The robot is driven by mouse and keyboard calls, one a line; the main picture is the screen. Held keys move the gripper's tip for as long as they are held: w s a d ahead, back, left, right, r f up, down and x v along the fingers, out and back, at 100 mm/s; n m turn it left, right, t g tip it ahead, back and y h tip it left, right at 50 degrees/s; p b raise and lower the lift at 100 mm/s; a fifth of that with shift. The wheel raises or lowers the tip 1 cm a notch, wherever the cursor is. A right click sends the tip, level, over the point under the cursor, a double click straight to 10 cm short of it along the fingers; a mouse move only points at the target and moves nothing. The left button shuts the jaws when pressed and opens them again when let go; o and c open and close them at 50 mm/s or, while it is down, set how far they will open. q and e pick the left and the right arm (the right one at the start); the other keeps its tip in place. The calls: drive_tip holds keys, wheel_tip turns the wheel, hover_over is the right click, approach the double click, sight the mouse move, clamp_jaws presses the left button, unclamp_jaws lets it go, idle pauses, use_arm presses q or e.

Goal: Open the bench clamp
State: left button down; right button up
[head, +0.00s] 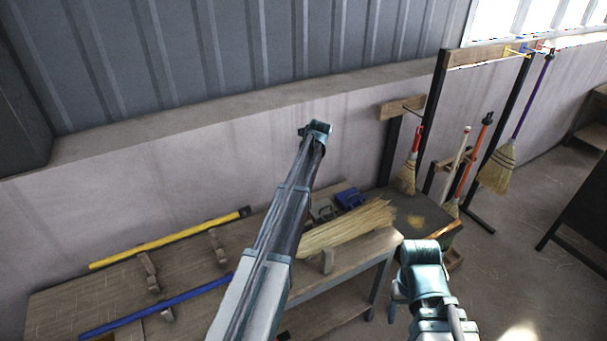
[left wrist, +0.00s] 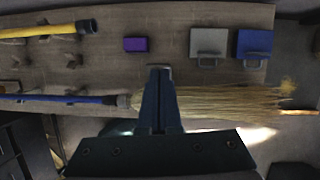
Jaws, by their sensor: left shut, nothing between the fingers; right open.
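A broom lies along the bench, with a blue handle (head: 155,306) and straw bristles (head: 345,230). In the left wrist view its blue handle (left wrist: 55,100) and bristles (left wrist: 225,103) run behind my left gripper (left wrist: 158,75). That gripper is shut and empty, its tips at or close to a small grey loop-shaped fitting by the bristle neck. I cannot tell whether this is the bench clamp or whether they touch. In the head view my left arm hides that spot. My right gripper (head: 398,294) is open beyond the bench's front corner; its fingers show poorly.
A purple block (left wrist: 135,44), a grey plate (left wrist: 209,44) and a blue plate (left wrist: 253,46) lie behind the bristles. A broom rack (head: 432,110) stands right; floor before it is clear.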

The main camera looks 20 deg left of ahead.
use_arm(q)
drive_tip(key=p+v, duration=0.6)
drive_tip(key=v, duration=0.1)
drive_tip(key=shift+r+p, duration=0.25)
drive_tip(key=shift+p, duration=0.15)
drive_tip(key=shift+d+f, duration=0.1)
drive_tip(key=s+d+f+n+h+b, duration=0.1)
drive_tip(key=s+d+f+n+b, duration=0.45)
drive_tip(key=s+d, duration=0.4)
drive_tip(key=s+d+f+n+b, duration=0.5)
drive_tip(key=s+d+f+b, duration=0.2)
drive_tip(key=s+d, duration=0.25)
drive_tip(key=s+d+f+n+g+b, duration=0.1)
drive_tip(key=s+d+f+n+b, duration=0.3)
drive_tip(key=s, duration=0.5)
drive_tip(key=s+d+f+n+h+b, duration=0.1)
drive_tip(key=s+d+f+n+b, duration=0.4)
drive_tip(key=s, duration=0.4)
drive_tip(key=shift+s+d+f+n+g, duration=0.4)
drive_tip(key=shift+d+n, duration=0.15)
drive_tip(key=shift+n, duration=0.1)
